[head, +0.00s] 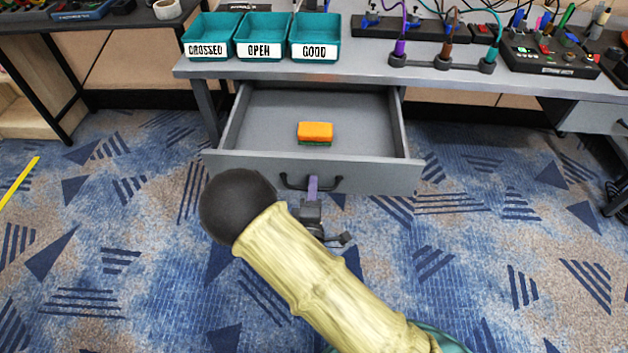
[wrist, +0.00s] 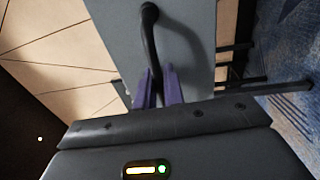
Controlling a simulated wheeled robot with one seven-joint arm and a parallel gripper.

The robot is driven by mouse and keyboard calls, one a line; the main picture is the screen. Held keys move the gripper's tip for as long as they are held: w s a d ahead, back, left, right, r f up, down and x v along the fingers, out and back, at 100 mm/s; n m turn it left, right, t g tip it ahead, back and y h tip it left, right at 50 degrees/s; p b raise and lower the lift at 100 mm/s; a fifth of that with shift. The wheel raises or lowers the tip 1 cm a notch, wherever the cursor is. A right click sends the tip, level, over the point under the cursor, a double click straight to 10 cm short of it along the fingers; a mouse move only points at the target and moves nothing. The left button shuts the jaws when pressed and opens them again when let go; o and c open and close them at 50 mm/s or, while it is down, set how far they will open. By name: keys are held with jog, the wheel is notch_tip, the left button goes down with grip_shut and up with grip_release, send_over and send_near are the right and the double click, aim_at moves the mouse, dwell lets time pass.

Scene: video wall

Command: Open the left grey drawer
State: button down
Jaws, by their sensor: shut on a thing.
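The left grey drawer (head: 384,172) is pulled out from under the grey desk in the head view. Its inside shows, with an orange and green sponge (head: 315,132) lying in it. A black bar handle (head: 331,185) is on its front; the handle also shows in the wrist view (wrist: 151,38). My gripper (head: 312,188) is at the handle's middle, its purple fingers shut on the bar. In the wrist view my gripper (wrist: 160,86) has its fingers on both sides of the handle, against the grey drawer front (wrist: 190,30).
The desk (head: 365,70) carries teal bins (head: 262,38) labelled crossed, open and good, a cable holder (head: 443,62) and a black control box (head: 545,60). A black-framed table (head: 60,22) stands at the left. The patterned carpet (head: 110,260) is clear before the drawer.

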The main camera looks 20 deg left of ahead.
jog(key=c, duration=1.6)
grip_release()
jog(key=shift+w+f, duration=0.1)
jog(key=shift+o, duration=0.2)
jog(key=shift+a, duration=0.1)
jog(key=p+v, duration=0.2)
jog(key=v, duration=1.5)
jog(key=shift+s, duration=0.35)
jog(key=shift+w, duration=0.15)
